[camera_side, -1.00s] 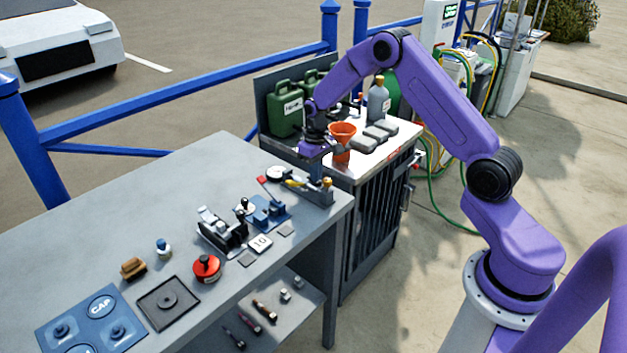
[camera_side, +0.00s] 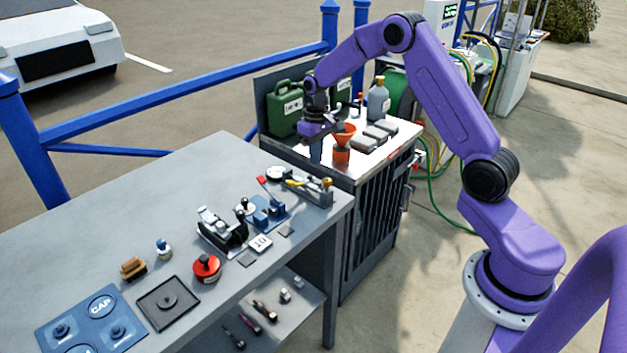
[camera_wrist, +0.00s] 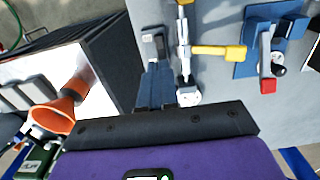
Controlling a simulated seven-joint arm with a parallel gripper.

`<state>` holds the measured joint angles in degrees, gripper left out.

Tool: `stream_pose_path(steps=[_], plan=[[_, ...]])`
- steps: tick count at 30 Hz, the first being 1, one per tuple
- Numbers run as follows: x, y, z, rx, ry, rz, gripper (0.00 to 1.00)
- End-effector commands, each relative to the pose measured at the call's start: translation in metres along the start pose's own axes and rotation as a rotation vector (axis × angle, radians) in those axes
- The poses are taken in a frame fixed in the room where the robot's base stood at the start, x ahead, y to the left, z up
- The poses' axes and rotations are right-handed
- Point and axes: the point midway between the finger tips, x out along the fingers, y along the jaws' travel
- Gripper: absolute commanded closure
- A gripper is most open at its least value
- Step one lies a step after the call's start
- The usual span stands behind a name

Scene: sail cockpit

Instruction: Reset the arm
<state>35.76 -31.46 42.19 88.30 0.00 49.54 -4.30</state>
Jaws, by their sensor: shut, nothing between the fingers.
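My gripper (camera_side: 316,158) points down over the near left part of the cabinet top, left of the orange funnel (camera_side: 343,138). Its dark fingers are together with nothing between them, and they also show in the wrist view (camera_wrist: 155,88). Whether the fingertips are clear of the cabinet top is hard to tell from the side. In the wrist view the orange funnel (camera_wrist: 62,112) is at the lower left, apart from the fingers. A yellow-handled clamp (camera_wrist: 215,51) on the grey bench lies beyond the fingers.
Green cans (camera_side: 285,108) and a grey bottle (camera_side: 378,102) stand at the cabinet's back. Dark grey blocks (camera_side: 370,138) lie right of the funnel. The grey bench (camera_side: 150,210) holds clamps, a red round part (camera_side: 206,268) and a blue tray (camera_side: 85,322). A blue railing (camera_side: 190,94) runs behind.

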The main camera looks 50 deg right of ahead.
Motion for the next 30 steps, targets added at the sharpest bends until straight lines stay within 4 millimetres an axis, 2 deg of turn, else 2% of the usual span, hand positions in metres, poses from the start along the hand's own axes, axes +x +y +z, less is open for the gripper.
stream_pose_path(steps=[5, 14, 17, 20, 23, 27, 30], plan=[[-0.009, 0.0, 0.0, 0.0, 0.001, 0.0, 1.0], [-0.01, 0.0, 0.0, 0.0, 0.0, 0.0, 1.0], [-0.013, -0.006, 0.002, -0.014, 0.002, 0.0, 1.0], [-0.023, -0.027, 0.01, -0.061, 0.005, 0.0, 1.0], [-0.039, -0.061, 0.029, -0.145, 0.008, 0.0, 1.0], [-0.063, -0.112, 0.071, -0.285, 0.013, -0.001, 1.0], [-0.077, -0.141, 0.106, -0.386, 0.015, -0.002, 1.0]])
